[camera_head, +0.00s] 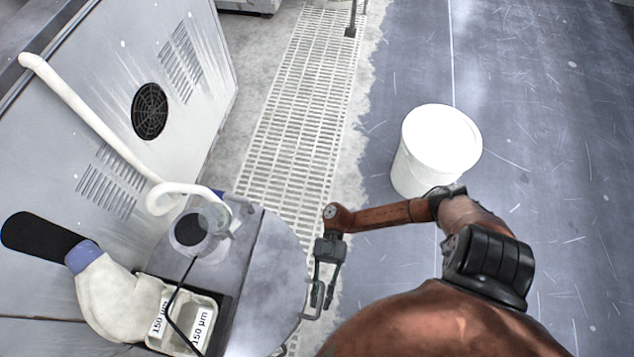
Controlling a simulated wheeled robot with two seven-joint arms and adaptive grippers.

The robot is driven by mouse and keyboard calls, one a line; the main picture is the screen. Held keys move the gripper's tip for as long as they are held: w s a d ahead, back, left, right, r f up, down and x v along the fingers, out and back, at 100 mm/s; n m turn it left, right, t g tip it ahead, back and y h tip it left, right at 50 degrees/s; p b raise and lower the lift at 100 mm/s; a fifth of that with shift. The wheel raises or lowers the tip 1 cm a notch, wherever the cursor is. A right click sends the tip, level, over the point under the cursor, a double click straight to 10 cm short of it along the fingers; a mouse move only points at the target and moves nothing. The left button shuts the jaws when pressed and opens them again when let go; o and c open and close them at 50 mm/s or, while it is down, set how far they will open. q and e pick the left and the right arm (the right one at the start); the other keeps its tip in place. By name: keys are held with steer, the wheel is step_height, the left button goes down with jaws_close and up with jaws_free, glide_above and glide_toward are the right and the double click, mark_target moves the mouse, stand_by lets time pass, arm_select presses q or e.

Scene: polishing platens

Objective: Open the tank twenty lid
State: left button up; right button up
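A flat grey lid (272,278) with a rounded right edge covers the tank at the lower middle. I read no number on it. A small metal handle (306,301) sticks out from its right edge. The lid lies flat and looks closed. My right gripper (323,299) points down right beside this handle. Its two thin fingers are apart, with a narrow gap between them. I cannot tell whether the handle lies between the fingertips or touches them. My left gripper is not in view.
A white bucket (417,169) stands on the dark floor to the right, behind my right arm. A grey vented cabinet (205,60) fills the left. White pipes and bins labelled 150 µm (180,328) adjoin the lid. A floor grating (300,110) runs behind it.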

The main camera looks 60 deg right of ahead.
steer(key=shift+s+a, duration=0.2)
steer(key=shift+a, duration=0.4)
steer(key=shift+c, duration=0.6)
jaws_close()
